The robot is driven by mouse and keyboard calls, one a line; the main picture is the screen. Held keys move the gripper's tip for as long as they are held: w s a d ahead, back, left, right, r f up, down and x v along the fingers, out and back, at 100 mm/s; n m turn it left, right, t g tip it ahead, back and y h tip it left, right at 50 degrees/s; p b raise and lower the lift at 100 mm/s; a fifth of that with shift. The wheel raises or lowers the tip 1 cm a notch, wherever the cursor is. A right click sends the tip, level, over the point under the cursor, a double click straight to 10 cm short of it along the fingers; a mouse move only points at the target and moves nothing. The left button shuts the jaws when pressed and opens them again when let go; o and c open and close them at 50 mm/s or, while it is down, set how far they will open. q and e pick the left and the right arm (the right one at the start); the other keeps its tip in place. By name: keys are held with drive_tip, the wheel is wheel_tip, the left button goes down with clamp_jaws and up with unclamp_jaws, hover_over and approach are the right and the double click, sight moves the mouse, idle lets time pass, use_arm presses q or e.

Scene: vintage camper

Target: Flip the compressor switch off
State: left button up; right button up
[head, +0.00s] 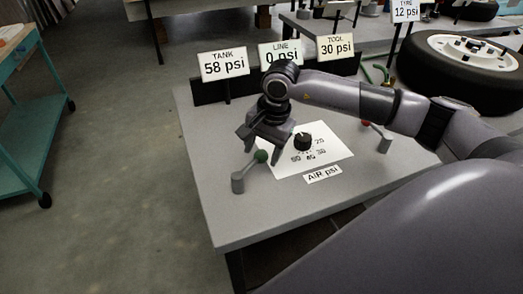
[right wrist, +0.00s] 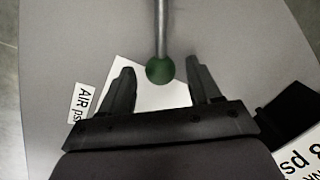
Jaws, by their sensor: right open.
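A lever with a green ball knob (head: 261,156) stands at the front left of the grey bench panel (head: 230,215), its rod tilted up to the right. No label naming it as the compressor switch is readable. A second lever with a red knob (head: 366,123) stands at the right. My right gripper (head: 262,144) is open, pointing down just above and behind the green knob. In the right wrist view the green knob (right wrist: 160,70) appears between the spread fingertips of my gripper (right wrist: 160,68), with no clear contact. My left gripper is not in view.
A black dial (head: 303,142) sits on a white scale sheet beside the gripper. Signs at the back read TANK 58 psi (head: 223,64), LINE 0 psi (head: 281,53) and TOOL 30 psi (head: 335,46). A tyre (head: 465,62) lies at right.

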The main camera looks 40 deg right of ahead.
drive_tip(key=shift+w+f, duration=0.1)
drive_tip(key=shift+f, duration=0.4)
clamp_jaws()
